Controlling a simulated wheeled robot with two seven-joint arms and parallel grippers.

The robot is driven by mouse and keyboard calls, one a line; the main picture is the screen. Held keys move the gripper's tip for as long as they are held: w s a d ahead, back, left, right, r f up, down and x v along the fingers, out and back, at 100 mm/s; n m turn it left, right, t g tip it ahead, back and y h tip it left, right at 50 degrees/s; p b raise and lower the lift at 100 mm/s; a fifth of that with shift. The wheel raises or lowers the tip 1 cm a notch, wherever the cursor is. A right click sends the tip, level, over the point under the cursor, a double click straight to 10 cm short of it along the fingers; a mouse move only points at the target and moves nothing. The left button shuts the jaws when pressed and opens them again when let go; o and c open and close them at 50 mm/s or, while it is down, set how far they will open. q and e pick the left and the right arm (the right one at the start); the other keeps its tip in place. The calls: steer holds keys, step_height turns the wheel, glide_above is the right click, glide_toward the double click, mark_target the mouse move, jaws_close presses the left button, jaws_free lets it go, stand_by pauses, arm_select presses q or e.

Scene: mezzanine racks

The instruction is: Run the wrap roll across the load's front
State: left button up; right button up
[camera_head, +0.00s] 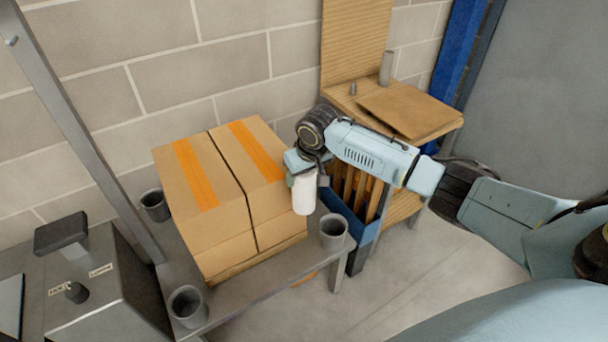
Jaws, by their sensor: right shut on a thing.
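The load is a block of brown cartons (225,205) with orange tape on top, stacked on a grey table (265,302). The white wrap roll (304,193) hangs upright at the load's right front corner. My right gripper (304,172) is shut on the top of the roll. The roll's lower end is near a grey cup on the table corner; I cannot tell whether the roll touches the cartons. No wrap film is visible on the load's front. My left gripper is not in view.
Grey cups stand at the table's front right (334,231), front left (187,306) and back left (154,205). A grey control box (95,285) and a slanted metal post (85,135) are at left. A wooden bench (440,124) stands behind my right arm.

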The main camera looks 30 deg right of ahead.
steer(key=shift+w+r, duration=0.1)
steer(key=shift+w, duration=0.75)
stand_by(0.3)
steer(key=shift+a, duration=0.15)
